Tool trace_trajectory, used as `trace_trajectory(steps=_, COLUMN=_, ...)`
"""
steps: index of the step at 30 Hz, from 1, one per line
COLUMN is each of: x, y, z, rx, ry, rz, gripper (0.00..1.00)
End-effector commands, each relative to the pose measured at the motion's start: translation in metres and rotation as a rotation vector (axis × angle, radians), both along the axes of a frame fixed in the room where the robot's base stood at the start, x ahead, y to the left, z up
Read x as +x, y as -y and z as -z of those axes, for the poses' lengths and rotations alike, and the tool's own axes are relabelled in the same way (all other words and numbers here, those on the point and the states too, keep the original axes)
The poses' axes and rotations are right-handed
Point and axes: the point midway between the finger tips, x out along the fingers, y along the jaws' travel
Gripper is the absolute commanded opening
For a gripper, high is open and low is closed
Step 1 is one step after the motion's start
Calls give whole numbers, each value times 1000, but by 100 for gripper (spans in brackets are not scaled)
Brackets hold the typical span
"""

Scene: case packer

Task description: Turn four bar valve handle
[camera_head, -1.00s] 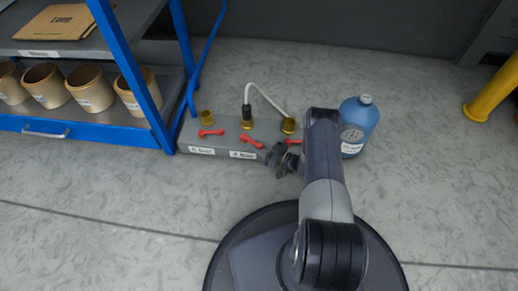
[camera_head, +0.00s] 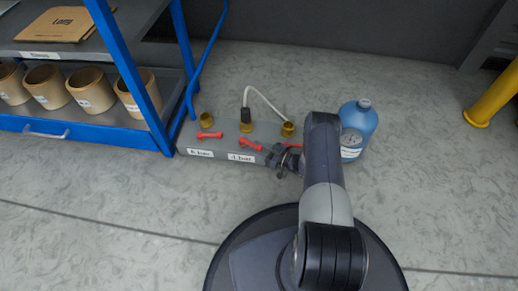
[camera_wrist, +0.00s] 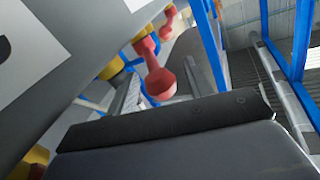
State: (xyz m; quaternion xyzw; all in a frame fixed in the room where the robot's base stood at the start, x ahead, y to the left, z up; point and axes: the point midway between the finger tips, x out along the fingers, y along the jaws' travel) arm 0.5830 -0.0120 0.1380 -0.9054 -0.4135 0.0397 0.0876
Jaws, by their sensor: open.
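The four bar valve handle (camera_head: 250,144) is a red dumbbell-shaped bar on a grey valve block (camera_head: 215,142), above the "4 bar" label (camera_head: 241,157). In the wrist view a red handle (camera_wrist: 154,66), seemingly this one, lies just beyond the dark gripper part across the bottom. My gripper (camera_head: 277,158) is open and low, just right of the handle, at the block's front right. Whether its fingers touch the handle cannot be told. My arm partly hides a third red handle (camera_head: 293,146).
The left handle (camera_head: 209,135) sits above a "6 bar" label. Brass fittings (camera_head: 288,128) and a white looped hose (camera_head: 266,98) rise from the block. A blue bottle (camera_head: 358,125) stands right of my arm. A blue-framed shelf (camera_head: 135,85) borders the left. The front floor is clear.

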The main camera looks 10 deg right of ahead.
Motion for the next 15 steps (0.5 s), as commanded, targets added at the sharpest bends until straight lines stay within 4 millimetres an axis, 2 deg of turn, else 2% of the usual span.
trace_trajectory(steps=8, x=-2, y=2, z=0, rx=0, ry=-2, rz=1, gripper=50)
trace_trajectory(steps=11, x=-8, y=9, z=-1, rx=0, ry=-2, rz=2, gripper=50)
trace_trajectory(steps=15, x=-24, y=29, z=-2, rx=0, ry=-1, rz=5, gripper=50)
